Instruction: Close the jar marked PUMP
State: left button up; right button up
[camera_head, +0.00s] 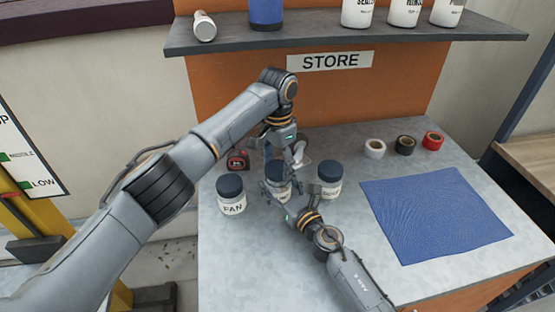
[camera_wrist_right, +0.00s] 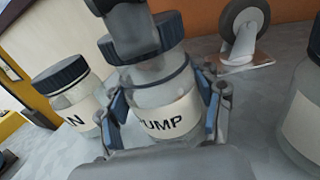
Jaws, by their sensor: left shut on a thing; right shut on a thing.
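The jar marked PUMP (camera_wrist_right: 165,115) stands between two other jars on the grey bench, with its label facing the right wrist camera. My right gripper (camera_wrist_right: 165,108) is shut around its body, one finger on each side. The jar's dark blue lid (camera_wrist_right: 170,42) sits at the mouth; whether it is fully seated I cannot tell. My left gripper (camera_head: 283,160) comes down from above and is shut on the lid. In the head view the PUMP jar (camera_head: 278,192) is partly hidden by both grippers.
The FAN jar (camera_head: 232,198) stands close on the left, another lidded jar (camera_head: 329,182) on the right. A caster wheel (camera_wrist_right: 245,25) and a tape measure (camera_head: 238,160) are behind. Tape rolls (camera_head: 405,145) and a blue mat (camera_head: 435,215) lie right. A shelf (camera_head: 340,38) hangs above.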

pick_arm(q)
jog(key=shift+f, duration=0.6)
dwell(0.5)
